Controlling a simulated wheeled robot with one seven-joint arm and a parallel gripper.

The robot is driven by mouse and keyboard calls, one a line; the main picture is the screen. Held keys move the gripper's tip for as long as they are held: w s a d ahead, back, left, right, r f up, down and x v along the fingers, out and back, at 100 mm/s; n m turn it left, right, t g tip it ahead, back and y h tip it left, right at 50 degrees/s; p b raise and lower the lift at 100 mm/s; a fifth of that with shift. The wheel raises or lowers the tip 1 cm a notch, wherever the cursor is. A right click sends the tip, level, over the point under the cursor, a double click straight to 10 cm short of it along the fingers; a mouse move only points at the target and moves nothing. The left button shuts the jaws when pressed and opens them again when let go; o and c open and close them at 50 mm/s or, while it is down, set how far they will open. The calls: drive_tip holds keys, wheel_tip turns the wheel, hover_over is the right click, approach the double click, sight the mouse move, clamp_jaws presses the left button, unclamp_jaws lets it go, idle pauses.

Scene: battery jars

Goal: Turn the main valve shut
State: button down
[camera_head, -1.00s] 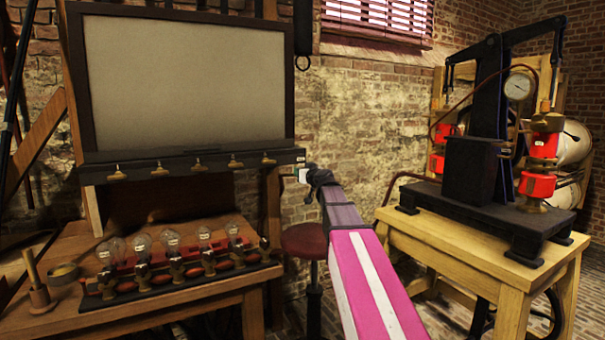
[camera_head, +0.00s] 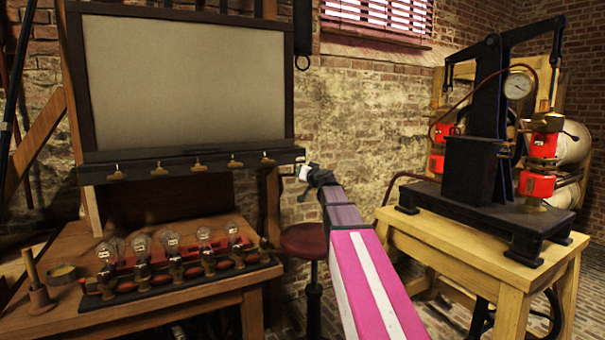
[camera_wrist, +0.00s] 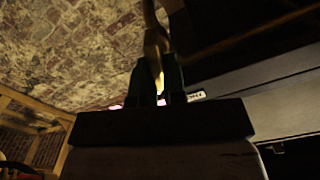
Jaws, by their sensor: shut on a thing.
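My gripper (camera_head: 304,172) is at the right end of the dark rail (camera_head: 220,160) under the large pale board. In the wrist view its dark fingers (camera_wrist: 158,82) are shut on a narrow brass-coloured handle (camera_wrist: 155,42), which I take to be the main valve's handle. The handle runs up from between the fingers towards the top of the picture. A small white label (camera_wrist: 195,96) with dark lettering shows just right of the fingers, partly cut off. The valve's body and its exact angle are hidden in the head view.
Several brass taps (camera_head: 198,167) line the rail. Below, glass bulbs (camera_head: 170,243) stand in a row on a wooden bench (camera_head: 190,304). A red stool (camera_head: 303,240) stands under my arm. A black press (camera_head: 480,170) stands on the yellowish table (camera_head: 450,240) at right.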

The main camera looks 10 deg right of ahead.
drive_tip(key=m, duration=0.3)
drive_tip(key=shift+w+d+f+m, duration=0.1)
drive_tip(key=shift+d+m, duration=0.15)
drive_tip(key=shift+m, duration=0.15)
drive_tip(key=m, duration=0.3)
drive_tip(key=shift+d+f+m, duration=0.1)
drive_tip(key=shift+f+m, duration=0.05)
drive_tip(key=shift+m, duration=0.15)
drive_tip(key=m, duration=0.6)
drive_tip(key=shift+w+d+f, duration=0.1)
drive_tip(key=shift+f, duration=0.25)
drive_tip(key=shift+m, duration=0.3)
drive_tip(key=c, duration=1.2)
unclamp_jaws()
drive_tip(key=v, duration=1.1)
drive_tip(key=shift+w, duration=0.1)
